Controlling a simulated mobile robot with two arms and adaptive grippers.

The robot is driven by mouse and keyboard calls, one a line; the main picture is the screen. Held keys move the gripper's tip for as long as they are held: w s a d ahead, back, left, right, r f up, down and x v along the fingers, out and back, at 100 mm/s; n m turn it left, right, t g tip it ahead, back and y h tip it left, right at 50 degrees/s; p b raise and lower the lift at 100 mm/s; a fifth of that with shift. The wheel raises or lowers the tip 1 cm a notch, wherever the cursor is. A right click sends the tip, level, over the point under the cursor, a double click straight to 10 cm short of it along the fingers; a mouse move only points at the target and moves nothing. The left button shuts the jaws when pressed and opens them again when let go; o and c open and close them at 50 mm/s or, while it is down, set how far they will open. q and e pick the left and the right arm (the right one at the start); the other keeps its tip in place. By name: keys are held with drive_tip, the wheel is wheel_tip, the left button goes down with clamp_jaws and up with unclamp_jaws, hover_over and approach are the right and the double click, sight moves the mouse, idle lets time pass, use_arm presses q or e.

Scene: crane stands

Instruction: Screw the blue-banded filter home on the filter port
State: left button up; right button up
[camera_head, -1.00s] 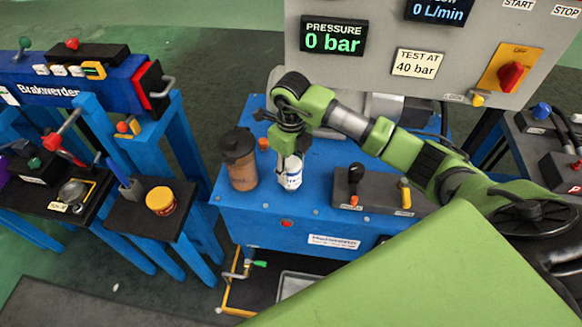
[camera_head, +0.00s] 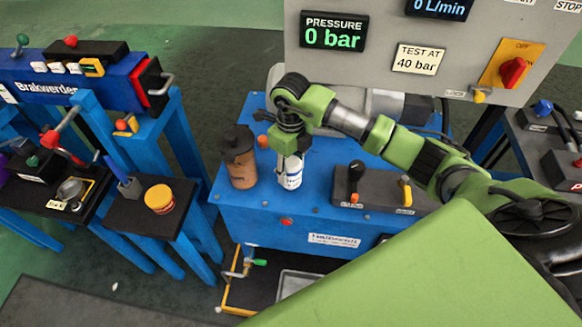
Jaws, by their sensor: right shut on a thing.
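The filter (camera_head: 290,176) is a white cylinder with blue markings, standing upright on the blue power unit (camera_head: 330,218). My right gripper (camera_head: 290,152) comes down over it from above and is shut on its top. The filter port is hidden under the filter, so I cannot tell how far the threads are engaged. My left gripper is not in view.
A brown tank with a dark cap (camera_head: 240,160) stands close to the left of the filter. A lever block (camera_head: 370,190) is at the right. The control panel (camera_head: 440,45) reads 0 bar. A side stand holds a yellow jar (camera_head: 160,199).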

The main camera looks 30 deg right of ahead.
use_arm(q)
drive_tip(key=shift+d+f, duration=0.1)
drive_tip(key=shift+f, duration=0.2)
use_arm(e)
drive_tip(key=shift+f, duration=0.35)
drive_tip(key=shift+r+m+p, duration=0.2)
drive_tip(key=shift+m+p, duration=0.1)
drive_tip(key=shift+m, duration=0.5)
drive_tip(key=shift+m+p, duration=0.45)
drive_tip(key=shift+m, duration=0.75)
drive_tip(key=shift+f+m, duration=0.15)
drive_tip(key=shift+m, duration=0.45)
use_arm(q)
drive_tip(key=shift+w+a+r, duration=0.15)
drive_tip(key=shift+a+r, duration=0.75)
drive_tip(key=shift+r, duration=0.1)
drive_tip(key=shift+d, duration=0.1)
